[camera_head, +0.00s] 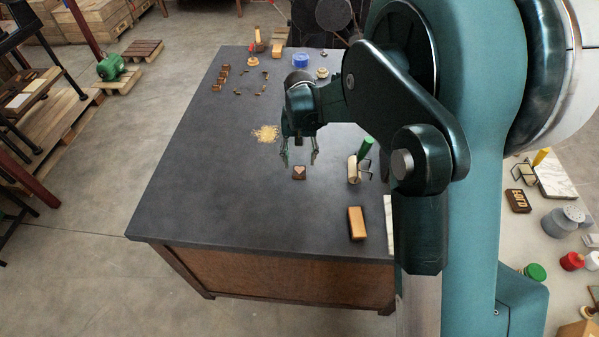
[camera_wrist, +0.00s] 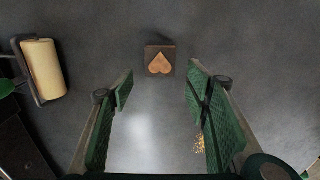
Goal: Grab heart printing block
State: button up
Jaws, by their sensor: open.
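The heart printing block (camera_head: 299,173) is a small dark brown block with a lighter wooden heart on top. It rests on the dark grey table. In the wrist view the heart printing block (camera_wrist: 160,61) lies just beyond the fingertips, roughly centred between them. My gripper (camera_head: 299,160) is open and empty, with its fingers pointing down just above and behind the block in the head view. In the wrist view my gripper (camera_wrist: 160,90) has both green-padded fingers spread apart, with bare table between them.
A roller with a green handle (camera_head: 353,168) stands to the block's right; its cream cylinder shows in the wrist view (camera_wrist: 43,70). A tan-topped block (camera_head: 357,223) lies nearer the front edge. A pile of yellow grains (camera_head: 266,134) is behind left. The table's left front (camera_head: 200,200) is clear.

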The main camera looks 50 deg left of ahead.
aim_at(300, 167)
jog(key=shift+f, duration=2.2)
jog(key=c, duration=1)
